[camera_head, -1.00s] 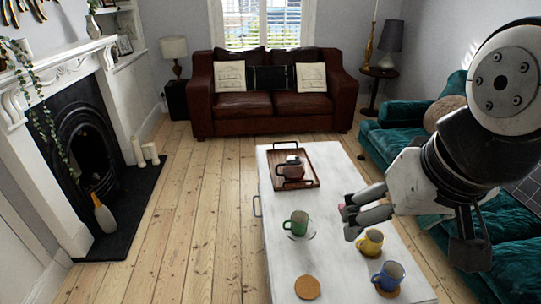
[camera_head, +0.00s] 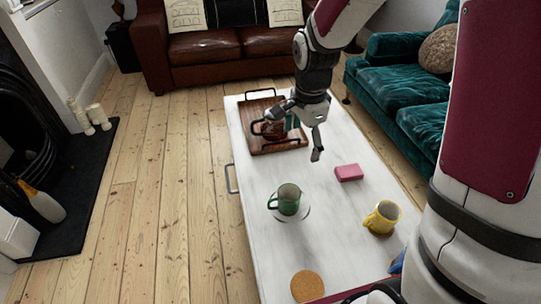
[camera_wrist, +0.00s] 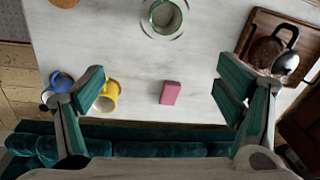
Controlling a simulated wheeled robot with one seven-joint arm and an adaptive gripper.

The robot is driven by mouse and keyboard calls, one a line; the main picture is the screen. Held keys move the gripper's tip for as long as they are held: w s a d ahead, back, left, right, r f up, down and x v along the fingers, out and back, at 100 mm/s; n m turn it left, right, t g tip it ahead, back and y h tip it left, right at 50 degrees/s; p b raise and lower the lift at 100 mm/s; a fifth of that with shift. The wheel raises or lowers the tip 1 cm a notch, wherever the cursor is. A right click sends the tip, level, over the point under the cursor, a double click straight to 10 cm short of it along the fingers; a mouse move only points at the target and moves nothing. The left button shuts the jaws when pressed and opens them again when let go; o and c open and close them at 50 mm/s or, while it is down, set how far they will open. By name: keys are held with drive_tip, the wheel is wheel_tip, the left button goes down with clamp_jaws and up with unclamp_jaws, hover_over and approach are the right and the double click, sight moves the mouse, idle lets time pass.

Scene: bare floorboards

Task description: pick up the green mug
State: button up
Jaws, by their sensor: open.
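The green mug (camera_head: 289,204) stands upright on a saucer (camera_head: 306,214) on the white coffee table, its handle pointing left in the head view. In the wrist view the green mug (camera_wrist: 163,17) is at the top edge, seen from above and partly cut off.
A pink block (camera_head: 349,173) and a yellow mug (camera_head: 382,218) are right of the green mug. A blue mug (camera_wrist: 59,83) is beside the yellow one. A wooden tray (camera_head: 254,137) with a teapot (camera_wrist: 266,52) is at the back. A cork coaster (camera_head: 307,286) lies at the front.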

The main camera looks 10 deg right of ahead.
drive_tip(key=w+f+m+g+b, duration=0.1)
drive_tip(key=w+f+m+b, duration=0.15)
drive_tip(key=f, duration=0.65)
drive_tip(key=w+f+m+b, duration=0.2)
drive_tip(key=f+m, duration=0.1)
drive_tip(key=f, duration=0.6)
drive_tip(key=b, duration=0.2)
approach(287, 199)
drive_tip(key=s, duration=0.2)
drive_tip(key=shift+s+r, duration=0.35)
drive_tip(key=shift+s, duration=0.05)
drive_tip(key=shift+a+f+b, duration=0.25)
drive_tip(key=shift+f+b, duration=0.1)
drive_tip(key=shift+f, duration=1.25)
drive_tip(key=shift+a+f+b, duration=0.2)
drive_tip(key=shift+f+b, duration=0.15)
drive_tip(key=shift+f, duration=1.25)
drive_tip(key=c, duration=1.5)
drive_tip(key=shift+r, duration=0.15)
